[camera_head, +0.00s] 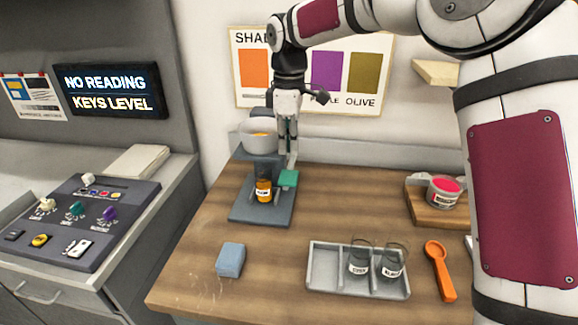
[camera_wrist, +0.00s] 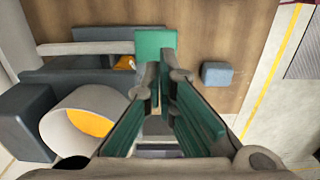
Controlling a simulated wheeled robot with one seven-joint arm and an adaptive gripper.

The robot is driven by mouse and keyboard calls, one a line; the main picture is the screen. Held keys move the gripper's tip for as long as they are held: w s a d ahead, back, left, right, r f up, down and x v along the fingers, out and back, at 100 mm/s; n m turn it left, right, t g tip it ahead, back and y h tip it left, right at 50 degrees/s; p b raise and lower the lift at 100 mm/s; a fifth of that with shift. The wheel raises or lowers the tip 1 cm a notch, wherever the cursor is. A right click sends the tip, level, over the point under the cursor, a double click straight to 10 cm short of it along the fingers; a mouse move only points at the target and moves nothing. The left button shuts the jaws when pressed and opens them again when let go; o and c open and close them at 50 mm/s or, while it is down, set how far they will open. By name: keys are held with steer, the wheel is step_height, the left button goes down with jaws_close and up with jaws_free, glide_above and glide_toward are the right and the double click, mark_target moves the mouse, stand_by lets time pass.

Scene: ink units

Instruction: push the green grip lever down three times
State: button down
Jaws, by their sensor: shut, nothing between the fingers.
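The green grip lever (camera_head: 288,179) sticks out from the right side of a grey dispenser stand (camera_head: 262,212) on the wooden table. In the wrist view the green lever (camera_wrist: 156,43) shows just past my fingertips. My gripper (camera_head: 288,150) is shut and empty, pointing down above the lever; its tips (camera_wrist: 160,78) look very close to it, and I cannot tell whether they touch. A white bowl-like hopper (camera_head: 258,142) with orange contents sits atop the stand. A small glass with orange contents (camera_head: 263,188) stands under it.
A grey tray (camera_head: 325,268) with two labelled glasses, an orange scoop (camera_head: 440,270) and a blue block (camera_head: 230,260) lie toward the front. A red-topped tub (camera_head: 443,190) sits at right. A control panel (camera_head: 75,220) is at left, below a display (camera_head: 110,90) reading "NO READING / KEYS LEVEL".

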mark_target(289, 177)
step_height(289, 177, down, 7)
steer(key=shift+r+p, duration=0.2)
steer(key=shift+p, duration=0.5)
